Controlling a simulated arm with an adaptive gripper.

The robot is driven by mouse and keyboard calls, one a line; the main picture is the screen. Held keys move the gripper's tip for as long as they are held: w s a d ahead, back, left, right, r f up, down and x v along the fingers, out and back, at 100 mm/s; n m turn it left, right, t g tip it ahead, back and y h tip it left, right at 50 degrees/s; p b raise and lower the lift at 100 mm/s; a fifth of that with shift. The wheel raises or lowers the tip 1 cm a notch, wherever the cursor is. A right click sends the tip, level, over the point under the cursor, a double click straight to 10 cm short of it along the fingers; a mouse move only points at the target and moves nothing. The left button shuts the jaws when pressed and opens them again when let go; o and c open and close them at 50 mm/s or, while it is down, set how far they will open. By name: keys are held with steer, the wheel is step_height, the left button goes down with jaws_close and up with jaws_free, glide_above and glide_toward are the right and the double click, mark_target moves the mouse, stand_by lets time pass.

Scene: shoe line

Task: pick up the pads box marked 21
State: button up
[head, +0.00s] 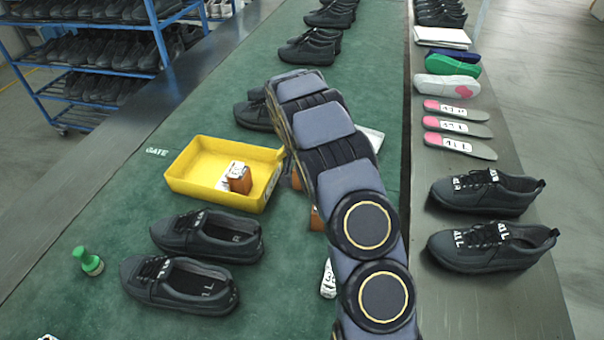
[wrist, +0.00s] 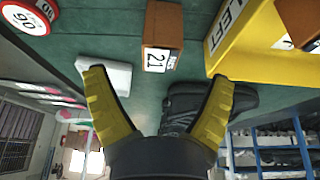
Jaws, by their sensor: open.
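The pads box marked 21 (wrist: 162,38) is a brown box with a white label, standing on the green surface in the wrist view. It sits beyond my fingertips, roughly between their lines, and nothing touches it. My gripper (wrist: 160,76) is open and empty, its two yellow fingers spread wide. In the head view my arm hides the gripper. A brown sliver (head: 297,181) shows at the arm's left edge there; I cannot tell whether it is this box.
A yellow tray (head: 190,188) holding a brown and white box (head: 238,178) stands left of my arm; its wall (wrist: 232,35) is close right of the marked box in the wrist view. A white item (wrist: 106,76) lies near the left finger. Black shoes (head: 208,236) stand nearby.

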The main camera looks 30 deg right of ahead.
steer(key=x, duration=0.7)
steer(key=shift+w+f, duration=0.1)
steer(key=shift+f, duration=0.15)
steer(key=shift+w+d+f, duration=0.1)
steer(key=shift+w+f, duration=0.05)
steer(key=shift+f, duration=0.05)
steer(key=c, duration=1.2)
